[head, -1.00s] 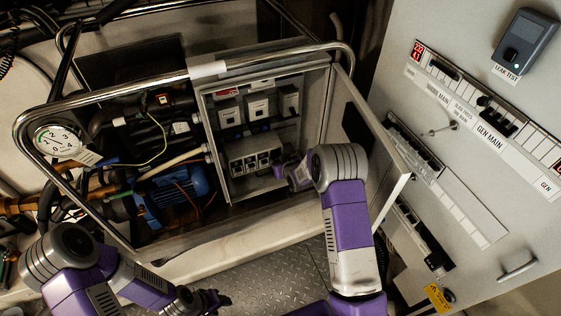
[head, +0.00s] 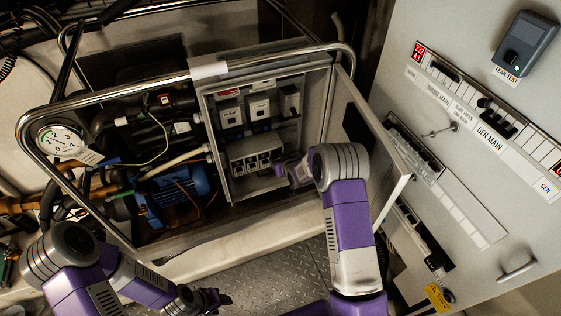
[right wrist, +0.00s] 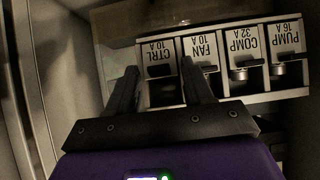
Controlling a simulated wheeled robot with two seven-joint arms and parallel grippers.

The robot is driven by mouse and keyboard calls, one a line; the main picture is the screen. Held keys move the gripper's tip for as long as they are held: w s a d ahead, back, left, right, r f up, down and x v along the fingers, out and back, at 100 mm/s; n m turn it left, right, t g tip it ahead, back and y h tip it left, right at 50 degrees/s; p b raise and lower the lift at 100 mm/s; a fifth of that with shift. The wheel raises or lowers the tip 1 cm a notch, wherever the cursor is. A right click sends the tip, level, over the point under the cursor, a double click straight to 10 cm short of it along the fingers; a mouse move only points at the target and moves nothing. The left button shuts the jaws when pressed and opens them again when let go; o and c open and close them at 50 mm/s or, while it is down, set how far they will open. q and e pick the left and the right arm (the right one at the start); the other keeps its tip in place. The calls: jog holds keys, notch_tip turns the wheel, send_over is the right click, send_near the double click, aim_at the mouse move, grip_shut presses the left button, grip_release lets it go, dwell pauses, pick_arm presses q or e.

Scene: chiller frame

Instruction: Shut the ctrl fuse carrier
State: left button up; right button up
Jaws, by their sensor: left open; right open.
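The ctrl fuse carrier (right wrist: 160,71) is the end one of a row in the right wrist view, under an upside-down "CTRL 10 A" label. It has a dark tab, with a dark area below it. My right gripper (right wrist: 158,66) is open, its two fingers on either side of the ctrl carrier; I cannot tell whether they touch it. The right finger partly covers the fan carrier. In the head view my right gripper (head: 281,170) reaches into the box beside the fuse row (head: 257,161). My left gripper (head: 208,299) is open and low, away from the box.
The comp carrier (right wrist: 240,72) and pump carrier (right wrist: 282,68) sit farther along the row. The box's open door (head: 372,135) stands right of my right arm. A chrome rail (head: 125,83) runs around the frame. A blue motor (head: 176,193) lies left of the box.

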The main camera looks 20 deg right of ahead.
jog(key=p+v, duration=0.1)
jog(key=v, duration=0.6)
jog(key=shift+s+p, duration=0.2)
jog(key=shift+p, duration=0.15)
